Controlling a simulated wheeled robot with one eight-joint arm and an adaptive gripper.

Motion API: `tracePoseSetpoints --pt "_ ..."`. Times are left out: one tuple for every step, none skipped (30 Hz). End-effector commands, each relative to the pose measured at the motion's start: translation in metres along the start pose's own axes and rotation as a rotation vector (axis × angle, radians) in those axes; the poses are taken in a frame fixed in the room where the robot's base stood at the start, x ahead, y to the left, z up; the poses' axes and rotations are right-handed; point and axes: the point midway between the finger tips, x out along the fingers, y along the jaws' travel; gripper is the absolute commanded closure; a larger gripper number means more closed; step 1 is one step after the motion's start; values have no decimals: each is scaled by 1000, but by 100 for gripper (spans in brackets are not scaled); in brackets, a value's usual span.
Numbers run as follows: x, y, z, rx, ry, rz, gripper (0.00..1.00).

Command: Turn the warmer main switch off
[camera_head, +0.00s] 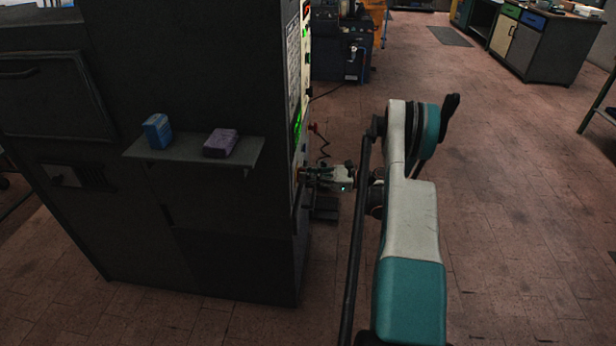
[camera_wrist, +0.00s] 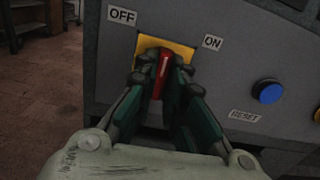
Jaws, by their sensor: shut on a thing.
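The main switch is a red handle (camera_wrist: 163,72) on a yellow plate (camera_wrist: 178,46), seen in the wrist view on the grey panel. An OFF label (camera_wrist: 122,15) is at its upper left and an ON label (camera_wrist: 213,42) at its right. The handle stands close to upright in the picture, with its top between the two labels. My gripper (camera_wrist: 162,80) is shut on the red handle, a finger on each side of it. In the head view my gripper (camera_head: 306,174) is at the right-hand face of the dark machine (camera_head: 235,225); the handle is hidden there.
A blue button (camera_wrist: 267,91) and a RESET label (camera_wrist: 245,116) are right of the switch. In the head view a shelf (camera_head: 180,153) on the machine holds a blue box (camera_head: 157,131) and a purple box (camera_head: 220,143). The floor right of my arm is clear.

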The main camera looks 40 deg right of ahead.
Motion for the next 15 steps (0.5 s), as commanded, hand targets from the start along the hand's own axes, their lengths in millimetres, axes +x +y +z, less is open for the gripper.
tracePoseSetpoints --pt "0 0 0 -42 1 -1 100" --pt "0 0 -1 -71 1 -1 100" --pt "0 0 0 -109 1 -1 100" --pt "0 0 -1 -137 1 -1 100" --pt "0 0 -1 -166 1 -1 100" --pt "-1 0 -1 -204 1 -1 100" --pt "-1 0 -1 -232 1 0 100" --pt "-1 0 -1 -260 1 0 100" --pt "-1 0 -1 -298 1 0 100" --pt "-1 0 -1 -326 1 0 100" --pt "-1 0 -1 -353 1 0 100" --pt "-1 0 -1 -389 1 0 100" --pt "-1 0 -1 -414 1 0 100" --pt "-1 0 -1 -439 1 0 100" --pt "-1 0 -1 -472 1 0 100"
